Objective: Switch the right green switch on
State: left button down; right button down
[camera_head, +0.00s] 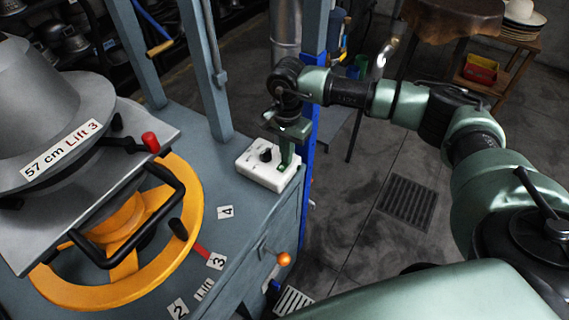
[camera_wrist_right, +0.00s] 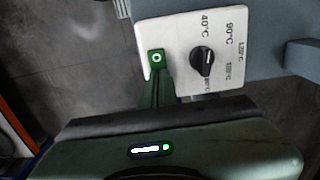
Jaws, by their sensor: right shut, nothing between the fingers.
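A white control box (camera_head: 268,166) sits at the right rear corner of the blue-grey press table. It has a black temperature knob (camera_head: 265,154). In the right wrist view the box (camera_wrist_right: 190,25) carries a green switch (camera_wrist_right: 157,57) with a white ring mark, left of the knob (camera_wrist_right: 202,62). My right gripper (camera_head: 285,162) points down over the right side of the box. In the wrist view its shut, empty green fingers (camera_wrist_right: 156,80) reach the switch and cover its lower part. I cannot tell whether they touch it. My left gripper is out of view.
A blue post (camera_head: 308,130) stands close behind the box. At left are a yellow wheel (camera_head: 192,230), a black handle (camera_head: 180,188) and a grey press with a hat form (camera_head: 60,110). An orange-knobbed lever (camera_head: 284,259) sticks out of the table front.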

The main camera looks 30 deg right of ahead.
jog(key=shift+r+p, duration=1.75)
jog(key=shift+r, duration=1.75)
jog(key=shift+f, duration=0.1)
